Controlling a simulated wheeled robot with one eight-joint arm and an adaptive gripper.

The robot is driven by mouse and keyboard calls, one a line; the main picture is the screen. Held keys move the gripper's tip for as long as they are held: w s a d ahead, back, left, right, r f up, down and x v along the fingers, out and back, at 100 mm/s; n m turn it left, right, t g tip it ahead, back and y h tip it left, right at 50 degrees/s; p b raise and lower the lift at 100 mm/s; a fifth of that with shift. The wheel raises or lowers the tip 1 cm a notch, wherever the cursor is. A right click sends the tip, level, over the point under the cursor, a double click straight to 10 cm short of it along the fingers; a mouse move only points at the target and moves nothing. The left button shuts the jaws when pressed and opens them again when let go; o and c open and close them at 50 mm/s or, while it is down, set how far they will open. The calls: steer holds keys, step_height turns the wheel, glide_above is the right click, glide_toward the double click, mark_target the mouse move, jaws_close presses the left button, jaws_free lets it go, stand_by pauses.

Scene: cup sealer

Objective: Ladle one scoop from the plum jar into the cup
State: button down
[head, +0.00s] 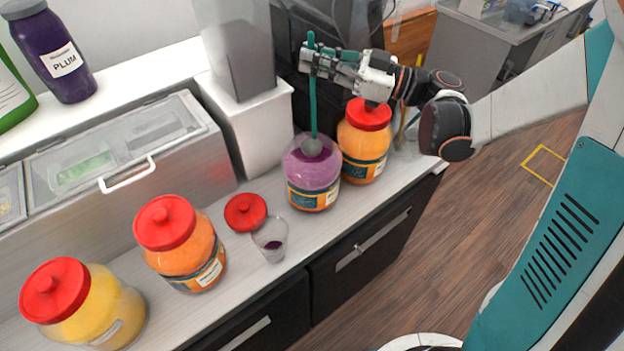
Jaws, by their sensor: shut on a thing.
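My gripper (318,62) is shut on the teal handle of a ladle (313,100), near its top. The ladle hangs upright, and its grey bowl (312,147) is at the mouth of the open jar of purple contents (313,178), the plum jar by its colour. What the bowl holds cannot be seen. The clear cup (271,240) stands on the counter to the left and nearer the front, with a little dark purple at its bottom. A red lid (245,212) lies on the counter just behind the cup.
A lidded orange jar (364,142) stands close right of the plum jar. Another orange jar (181,245) and a yellow jar (80,305) stand at left. A white bin (246,125) and a glass-lidded case (120,150) back the counter. A plum bottle (52,55) stands on the shelf.

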step_height(320, 180, down, 9)
steer(key=b, duration=0.7)
steer(key=shift+b, duration=0.35)
steer(key=shift+r, duration=0.1)
stand_by(0.9)
step_height(320, 180, up, 15)
steer(key=p, duration=1)
stand_by(0.9)
stand_by(0.9)
